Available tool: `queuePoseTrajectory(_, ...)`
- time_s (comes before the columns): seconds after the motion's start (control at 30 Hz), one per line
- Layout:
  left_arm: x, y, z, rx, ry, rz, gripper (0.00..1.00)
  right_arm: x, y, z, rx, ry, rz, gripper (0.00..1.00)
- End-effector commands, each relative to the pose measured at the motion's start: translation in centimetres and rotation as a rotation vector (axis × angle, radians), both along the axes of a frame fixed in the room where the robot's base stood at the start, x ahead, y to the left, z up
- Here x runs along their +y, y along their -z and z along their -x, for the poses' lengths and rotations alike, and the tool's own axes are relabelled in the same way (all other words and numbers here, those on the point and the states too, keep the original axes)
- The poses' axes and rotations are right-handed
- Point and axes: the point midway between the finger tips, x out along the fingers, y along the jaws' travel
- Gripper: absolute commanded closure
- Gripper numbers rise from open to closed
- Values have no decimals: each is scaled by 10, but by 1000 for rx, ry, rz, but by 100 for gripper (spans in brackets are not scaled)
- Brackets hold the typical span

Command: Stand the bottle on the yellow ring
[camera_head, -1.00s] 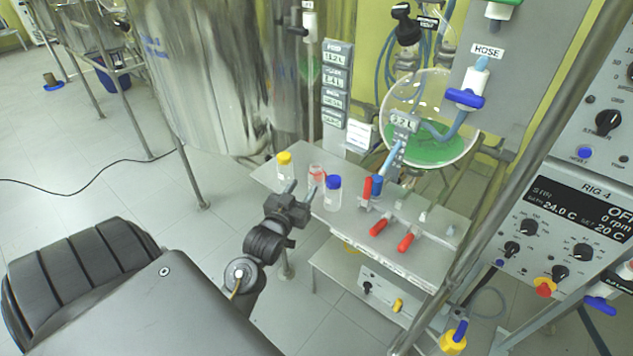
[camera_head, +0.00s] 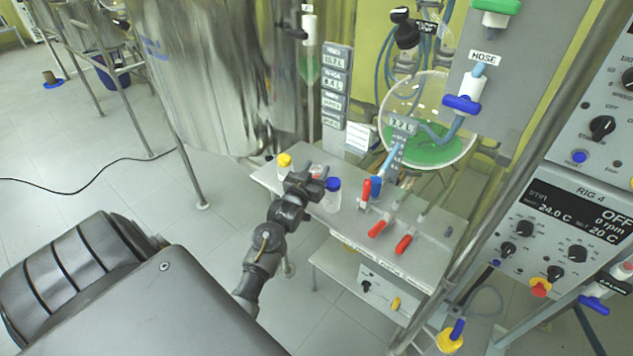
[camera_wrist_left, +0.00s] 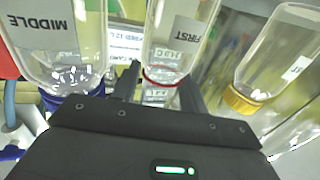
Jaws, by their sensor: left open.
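My left gripper (camera_head: 312,178) is open at the bottles on the grey shelf (camera_head: 385,248). In the left wrist view its two fingers (camera_wrist_left: 160,88) point at a clear bottle marked FIRST (camera_wrist_left: 178,30) with a red band. This bottle appears between or just beyond the fingertips; I cannot tell which. In the head view the gripper mostly hides it. A blue-capped clear bottle (camera_head: 332,201) stands right of the gripper; the bottle marked MIDDLE (camera_wrist_left: 50,35) is beside the fingers. A yellow-capped bottle (camera_head: 284,167) stands to the left. I cannot clearly make out a yellow ring. My right gripper is out of view.
Red-handled valves (camera_head: 377,229) and a blue-and-red fitting (camera_head: 371,190) occupy the shelf's right part. A glass vessel with green liquid (camera_head: 435,150) is behind. A large steel tank (camera_head: 215,75) stands behind left. A metal post (camera_head: 505,180) crosses at right.

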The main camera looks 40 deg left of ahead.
Motion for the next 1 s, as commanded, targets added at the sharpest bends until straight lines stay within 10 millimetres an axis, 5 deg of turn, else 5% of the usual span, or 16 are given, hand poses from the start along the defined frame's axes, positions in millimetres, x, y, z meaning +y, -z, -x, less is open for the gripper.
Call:
queuePoseTrajectory(0.2,0,0,0,0,0,0,58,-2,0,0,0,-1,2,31)
queuePoseTrajectory(0.53,0,0,0,0,0,0,100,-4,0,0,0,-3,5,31)
queuePoseTrajectory(1.0,0,-11,-1,-3,0,-1,100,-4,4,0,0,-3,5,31)
